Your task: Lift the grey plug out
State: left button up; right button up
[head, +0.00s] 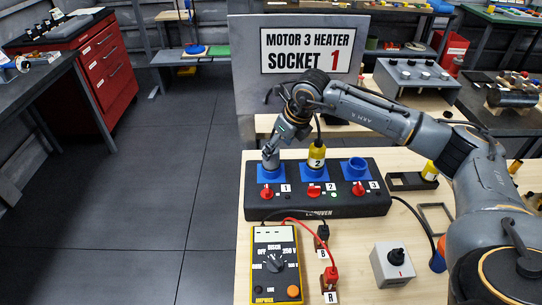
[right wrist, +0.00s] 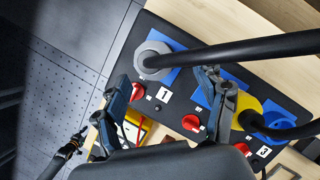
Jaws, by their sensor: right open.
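The grey plug (right wrist: 152,62) sits in the blue socket 1 at the left end of the black panel (head: 330,210); its black cable (right wrist: 240,50) runs off to the right in the right wrist view. My right gripper (head: 270,154) is over socket 1 in the head view and hides much of the plug there. In the right wrist view its two fingers (right wrist: 165,78) are spread apart, with the plug just beyond the tips and nothing gripped. Whether a finger touches the plug I cannot tell.
A yellow plug (head: 317,157) stands in socket 2, close beside my right gripper. Socket 3 (head: 356,168) is empty. Red switches sit below the sockets. A yellow multimeter (head: 275,264) with leads and a grey switch box (head: 393,264) are in front. A sign (head: 300,50) reads "MOTOR 3 HEATER SOCKET 1".

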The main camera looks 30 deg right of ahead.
jog(key=shift+w+a+f, duration=0.1)
jog(key=shift+f, duration=0.1)
jog(key=p+x, duration=0.1)
jog(key=x, duration=0.1)
jog(key=p+x, duration=0.1)
jog(key=x, duration=0.1)
jog(key=shift+w+a+f+p, duration=0.15)
jog(key=shift+w+a+p, duration=0.1)
jog(key=shift+p, duration=0.1)
jog(key=shift+f, duration=0.2)
jog(key=c, duration=1.4)
